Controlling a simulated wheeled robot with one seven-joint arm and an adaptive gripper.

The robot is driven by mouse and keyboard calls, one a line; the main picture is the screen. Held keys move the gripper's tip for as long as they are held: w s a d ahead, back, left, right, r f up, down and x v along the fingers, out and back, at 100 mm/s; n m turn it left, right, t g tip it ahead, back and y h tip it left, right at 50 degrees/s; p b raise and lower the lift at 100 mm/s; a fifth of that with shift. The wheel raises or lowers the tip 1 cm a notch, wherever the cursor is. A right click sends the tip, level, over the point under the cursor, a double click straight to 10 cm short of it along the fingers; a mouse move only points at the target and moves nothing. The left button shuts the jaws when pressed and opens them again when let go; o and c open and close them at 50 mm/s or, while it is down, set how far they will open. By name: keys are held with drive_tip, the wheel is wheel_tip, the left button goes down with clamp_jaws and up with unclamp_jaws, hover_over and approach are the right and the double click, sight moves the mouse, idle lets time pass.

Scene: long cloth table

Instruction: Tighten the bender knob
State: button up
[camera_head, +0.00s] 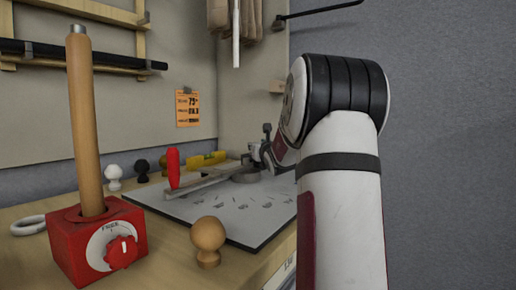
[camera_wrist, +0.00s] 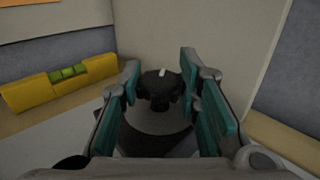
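The bender sits on a marked plate (camera_head: 232,206), with a red-handled lever (camera_head: 173,168) and a round grey part (camera_head: 245,174). A dark knob (camera_wrist: 160,88) with a white mark on top stands above a round base (camera_wrist: 158,138) in the wrist view. My gripper (camera_wrist: 161,82) has its teal-padded fingers on the left and right of the knob, with visible gaps. It is open. In the head view my gripper is at the far end of the plate, partly hidden behind my arm. Whether any finger touches the knob I cannot tell.
A yellow level (camera_wrist: 62,82) lies left of the fingers. A red box (camera_head: 98,243) with a dial and an upright wooden rod (camera_head: 84,125) stands at front left. A wooden ball knob (camera_head: 208,240) stands near the front edge. The panel wall (camera_wrist: 205,40) is close behind.

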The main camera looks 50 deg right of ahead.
drive_tip(key=o, duration=0.3)
drive_tip(key=shift+o, duration=0.2)
drive_tip(key=v, duration=1.2)
drive_tip(key=shift+a, duration=0.1)
